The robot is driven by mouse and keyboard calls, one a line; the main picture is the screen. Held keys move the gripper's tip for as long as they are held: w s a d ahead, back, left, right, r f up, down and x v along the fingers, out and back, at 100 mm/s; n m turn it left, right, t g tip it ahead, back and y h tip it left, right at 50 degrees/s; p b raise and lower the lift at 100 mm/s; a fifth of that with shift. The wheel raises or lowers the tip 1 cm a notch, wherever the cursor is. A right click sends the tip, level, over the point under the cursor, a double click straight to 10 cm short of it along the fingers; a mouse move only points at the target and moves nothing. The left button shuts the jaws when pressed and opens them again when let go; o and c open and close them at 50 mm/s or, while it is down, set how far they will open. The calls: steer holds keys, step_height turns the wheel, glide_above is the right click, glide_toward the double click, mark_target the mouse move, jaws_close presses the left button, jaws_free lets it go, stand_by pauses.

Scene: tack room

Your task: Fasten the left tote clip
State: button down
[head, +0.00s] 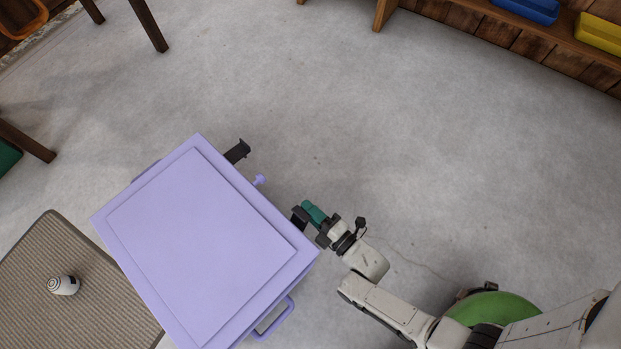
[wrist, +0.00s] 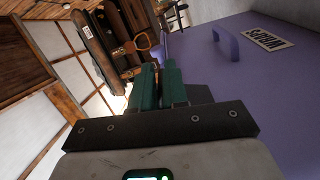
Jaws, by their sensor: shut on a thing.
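The lavender tote (head: 195,250) stands closed under its lid. One dark clip (head: 238,151) sticks out from its upper right side, well away from my gripper. A second dark clip (head: 298,217) is on the same side, nearer the tote's right corner. My gripper (head: 313,211), with green fingers, is beside that second clip and shut on it; the grip itself is partly hidden. In the wrist view my green fingers (wrist: 159,87) are close together, with the tote's lavender wall (wrist: 260,100) to their right. A small lavender knob (head: 259,181) sits between the two clips.
A lavender handle (head: 275,318) juts from the tote's lower right side. A ribbed mat (head: 35,265) with a white can (head: 63,285) lies at left. The grey floor above and right of the tote is clear. A wooden shelf with blue (head: 527,9) and yellow (head: 600,33) bins is far off.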

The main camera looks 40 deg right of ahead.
steer(key=shift+a+f, duration=0.15)
steer(key=c, duration=1.2)
jaws_free()
steer(key=shift+s, duration=0.1)
steer(key=s, duration=0.3)
steer(key=s+p, duration=0.1)
steer(key=s, duration=0.3)
steer(key=s+d, duration=0.1)
steer(key=s, duration=0.2)
steer(key=shift+s+p, duration=0.35)
steer(key=shift+w, duration=0.15)
